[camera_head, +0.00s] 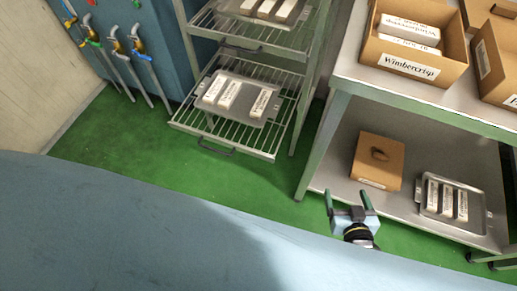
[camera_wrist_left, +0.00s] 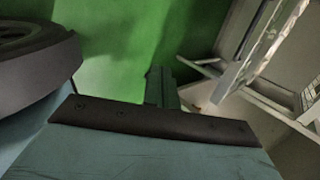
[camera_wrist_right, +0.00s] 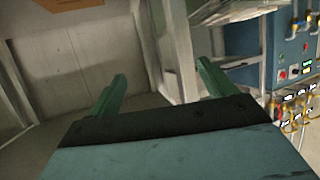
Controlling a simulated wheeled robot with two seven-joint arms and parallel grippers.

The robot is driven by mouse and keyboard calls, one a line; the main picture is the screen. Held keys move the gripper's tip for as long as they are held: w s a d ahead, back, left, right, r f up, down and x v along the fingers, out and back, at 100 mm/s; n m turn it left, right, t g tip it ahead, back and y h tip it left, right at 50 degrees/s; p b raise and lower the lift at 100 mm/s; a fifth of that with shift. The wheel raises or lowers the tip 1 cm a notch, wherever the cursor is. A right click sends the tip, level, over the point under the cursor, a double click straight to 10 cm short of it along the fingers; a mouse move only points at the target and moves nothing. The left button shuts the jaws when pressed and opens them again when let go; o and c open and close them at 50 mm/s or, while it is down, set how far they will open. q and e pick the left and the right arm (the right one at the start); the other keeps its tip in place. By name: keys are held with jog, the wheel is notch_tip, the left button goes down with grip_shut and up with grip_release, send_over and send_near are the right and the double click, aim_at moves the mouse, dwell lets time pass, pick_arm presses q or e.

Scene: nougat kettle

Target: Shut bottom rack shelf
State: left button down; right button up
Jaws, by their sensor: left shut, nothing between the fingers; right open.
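The bottom rack shelf (camera_head: 190,126) is a wire shelf pulled out from the rack (camera_head: 311,75), with a dark handle (camera_head: 216,147) on its front edge. A grey tray (camera_head: 247,119) with several white boxes lies on it. My right gripper (camera_head: 349,195) is open and empty, in front of the steel table and to the right of the shelf. It also shows open in the right wrist view (camera_wrist_right: 160,90). My left gripper is hidden in the head view. In the left wrist view its fingers (camera_wrist_left: 157,88) are together and empty, over green floor.
A steel table (camera_head: 430,115) stands right of the rack, with open cartons (camera_head: 412,68) on top. Its lower shelf (camera_head: 400,204) holds a brown box (camera_head: 378,161) and a tray of white boxes (camera_head: 450,201). Blue equipment with pipes (camera_head: 165,45) stands behind left. Green floor (camera_head: 125,150) is clear before the rack.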

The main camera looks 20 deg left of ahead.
pick_arm(q)
jog(key=w+m+t+b, duration=0.2)
jog(key=w+m+b, duration=0.3)
pick_arm(e)
jog(key=w+a+r+t+y, duration=0.15)
jog(key=w+r+t, duration=0.25)
jog(key=r, duration=0.4)
pick_arm(q)
jog(key=m+t+h+b, duration=0.1)
jog(key=m+t+b, duration=0.4)
jog(key=m+b, duration=0.7)
send_near(238, 147)
jog(key=shift+m, duration=0.6)
jog(key=p+x, duration=0.1)
jog(key=x, duration=0.4)
jog(key=shift+w+f+p, duration=0.15)
jog(key=shift+f+p, duration=0.05)
jog(key=shift+p, duration=0.15)
jog(key=shift+w+d, duration=0.1)
jog(key=shift+w, duration=0.45)
pick_arm(e)
jog(key=s+r+t+y, duration=0.1)
jog(key=s+r+t, duration=0.2)
jog(key=r, duration=0.7)
jog(key=s+r+t+y, duration=0.1)
jog(key=s+r+t, duration=0.3)
jog(key=r, duration=0.6)
jog(key=shift+s+d+t, duration=0.3)
jog(key=shift+d+t, duration=0.1)
jog(key=shift+r, duration=0.1)
